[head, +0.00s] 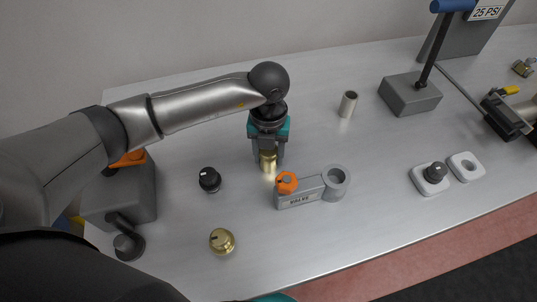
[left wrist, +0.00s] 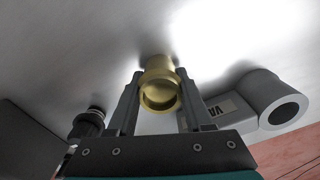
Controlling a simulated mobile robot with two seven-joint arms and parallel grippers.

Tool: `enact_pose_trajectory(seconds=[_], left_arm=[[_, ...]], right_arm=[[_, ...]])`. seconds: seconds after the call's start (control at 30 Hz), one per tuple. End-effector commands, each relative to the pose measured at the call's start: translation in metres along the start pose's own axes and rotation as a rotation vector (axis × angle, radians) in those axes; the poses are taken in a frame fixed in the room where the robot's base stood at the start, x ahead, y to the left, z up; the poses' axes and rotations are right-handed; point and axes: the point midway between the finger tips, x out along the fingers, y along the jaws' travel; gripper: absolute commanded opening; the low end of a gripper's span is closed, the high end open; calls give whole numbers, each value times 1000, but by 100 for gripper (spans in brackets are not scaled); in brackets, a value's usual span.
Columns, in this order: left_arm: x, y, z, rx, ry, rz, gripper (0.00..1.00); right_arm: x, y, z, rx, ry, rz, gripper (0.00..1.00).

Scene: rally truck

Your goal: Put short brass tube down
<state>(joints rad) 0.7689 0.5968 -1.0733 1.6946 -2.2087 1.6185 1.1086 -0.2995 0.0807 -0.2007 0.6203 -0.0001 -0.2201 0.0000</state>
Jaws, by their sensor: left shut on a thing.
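The short brass tube (head: 268,162) is upright between the fingers of my left gripper (head: 268,157) in the head view. In the left wrist view, the tube (left wrist: 159,88) shows its open round end between the two fingers (left wrist: 157,100). My left gripper is shut on it. The tube's lower end is at or just above the grey table top (head: 330,255); I cannot tell whether it touches.
Just right of the tube is a grey valve block with an orange knob (head: 287,183) and a ring (head: 336,180). A black knob (head: 209,179) and a brass knob (head: 221,241) lie to the left. A grey tube (head: 348,104) stands behind right. The table between has free room.

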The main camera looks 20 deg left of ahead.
Motion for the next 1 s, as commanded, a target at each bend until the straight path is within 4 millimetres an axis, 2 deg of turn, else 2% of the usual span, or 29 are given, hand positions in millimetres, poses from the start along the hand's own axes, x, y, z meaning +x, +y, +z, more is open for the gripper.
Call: enact_pose_trajectory(seconds=[0.07,0.1,0.37,0.6,0.73,0.87,1.0], left_arm=[[2,0,-2,1,4,2,0],[2,0,-2,1,5,3,52],[2,0,-2,1,5,2,81],[0,0,-1,0,3,2,81],[-9,0,0,0,1,0,81],[-32,0,0,2,-1,0,81],[-63,0,0,2,-1,-1,81]], right_arm=[[0,0,0,0,1,0,50],[0,0,0,0,1,0,50],[0,0,-1,0,1,0,50],[0,0,-1,1,1,0,50],[-2,0,-1,1,1,1,50],[-5,0,-1,1,1,1,50],[-8,0,-1,1,1,1,50]])
